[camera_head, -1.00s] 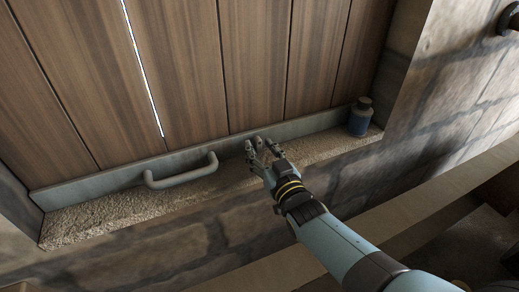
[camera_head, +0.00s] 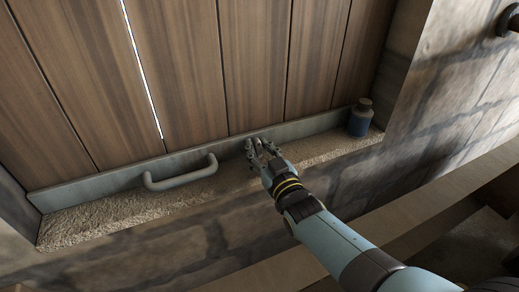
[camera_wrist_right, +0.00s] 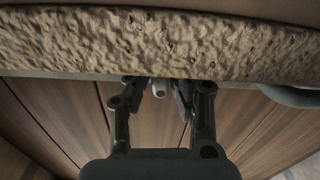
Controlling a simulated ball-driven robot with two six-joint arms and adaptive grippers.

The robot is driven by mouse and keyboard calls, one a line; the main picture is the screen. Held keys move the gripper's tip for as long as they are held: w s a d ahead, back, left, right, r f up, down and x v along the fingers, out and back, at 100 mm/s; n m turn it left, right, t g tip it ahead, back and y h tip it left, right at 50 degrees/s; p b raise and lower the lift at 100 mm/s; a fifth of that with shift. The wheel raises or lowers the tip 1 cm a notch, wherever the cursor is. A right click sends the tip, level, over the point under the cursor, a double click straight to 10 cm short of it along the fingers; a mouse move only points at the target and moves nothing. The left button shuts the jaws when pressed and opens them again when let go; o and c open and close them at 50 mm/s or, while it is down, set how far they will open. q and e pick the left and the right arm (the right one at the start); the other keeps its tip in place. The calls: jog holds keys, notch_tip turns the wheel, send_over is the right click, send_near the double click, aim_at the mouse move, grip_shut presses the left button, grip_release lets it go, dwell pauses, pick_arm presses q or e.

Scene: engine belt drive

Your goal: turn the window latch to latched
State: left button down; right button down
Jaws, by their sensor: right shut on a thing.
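The window latch (camera_wrist_right: 158,86) shows in the right wrist view as a small light grey piece between my fingers, against the metal rail at the shutter's foot. In the head view my fingers hide most of it, so I cannot tell its angle. My right gripper (camera_head: 257,148) is at the rail, right of the grey handle; its fingers also show in the right wrist view (camera_wrist_right: 159,92), shut on the latch. My left gripper is not in view.
A grey bar handle (camera_head: 181,177) sticks out from the plank shutter (camera_head: 190,75) to the left of my gripper. A blue bottle (camera_head: 360,120) stands at the right end of the rough stone sill (camera_head: 110,211). The sill between is clear.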

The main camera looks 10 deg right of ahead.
jog(key=n+b, duration=0.1)
jog(key=n, duration=0.3)
jog(key=shift+a+f+n, duration=0.1)
jog(key=shift+n, duration=0.2)
jog(key=c, duration=1.3)
grip_release()
jog(key=shift+o, duration=0.2)
jog(key=s+d, duration=0.2)
jog(key=s, duration=1)
jog(key=shift+d, duration=0.15)
jog(key=shift+w, duration=0.1)
